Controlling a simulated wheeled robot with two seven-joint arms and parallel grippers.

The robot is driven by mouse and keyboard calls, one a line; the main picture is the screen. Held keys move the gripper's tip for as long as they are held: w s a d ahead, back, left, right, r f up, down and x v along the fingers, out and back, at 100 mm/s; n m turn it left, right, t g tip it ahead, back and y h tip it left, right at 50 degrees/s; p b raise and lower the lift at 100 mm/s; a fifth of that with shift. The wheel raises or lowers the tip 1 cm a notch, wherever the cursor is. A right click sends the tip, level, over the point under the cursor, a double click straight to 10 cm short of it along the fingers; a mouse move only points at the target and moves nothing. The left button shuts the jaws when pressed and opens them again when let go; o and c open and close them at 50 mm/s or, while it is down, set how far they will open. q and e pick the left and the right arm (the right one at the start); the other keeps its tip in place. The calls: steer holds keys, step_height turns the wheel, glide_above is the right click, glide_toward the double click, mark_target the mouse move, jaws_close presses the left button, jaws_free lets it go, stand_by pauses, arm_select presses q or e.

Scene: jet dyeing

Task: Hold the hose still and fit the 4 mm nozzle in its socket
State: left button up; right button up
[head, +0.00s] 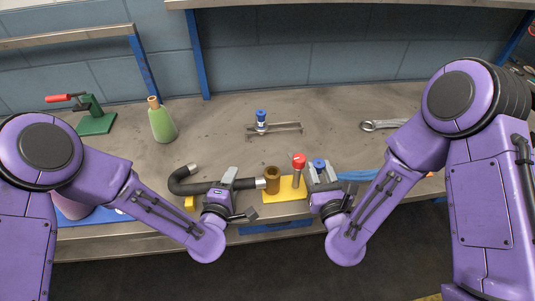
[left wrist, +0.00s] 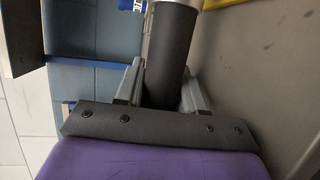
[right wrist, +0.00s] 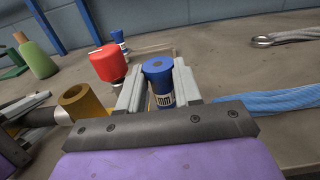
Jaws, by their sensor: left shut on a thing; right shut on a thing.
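The black hose (head: 187,186) lies along the front of the bench, its metal end beside the brown socket (head: 272,176). My left gripper (head: 229,179) is shut around the hose; the left wrist view shows the hose (left wrist: 170,50) between its fingers. My right gripper (head: 319,171) is shut on a blue-capped nozzle (right wrist: 159,78), upright beside the right end of the yellow block (head: 283,194). Its label reads "mm"; the number is not visible. The socket (right wrist: 82,104) is left of the nozzle, apart from it. The nozzle's lower end is hidden by the gripper.
A red-topped piece (head: 298,163) stands between socket and right gripper. Another blue-capped piece (head: 261,119) stands behind at a metal bracket. The back middle is mostly clear.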

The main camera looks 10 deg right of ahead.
stand_by(0.3)
steer(key=w+d+r+m+h, duration=0.1)
steer(key=w+d+r+h, duration=0.1)
steer(key=w+r, duration=0.6)
steer(key=s+a+r+h, duration=0.1)
steer(key=s+a+r, duration=0.1)
steer(key=a, duration=0.5)
steer(key=s+a+r+m, duration=0.1)
steer(key=s+a+r, duration=0.1)
steer(key=s+a, duration=0.3)
steer(key=shift+s+a+r+h, duration=0.2)
steer(key=shift+a+h, duration=0.2)
steer(key=shift+a, duration=0.8)
steer(key=shift+f, duration=0.1)
steer(key=shift+f, duration=1.85)
steer(key=shift+f, duration=2.05)
steer(key=o, duration=1.1)
steer(key=shift+s, duration=0.1)
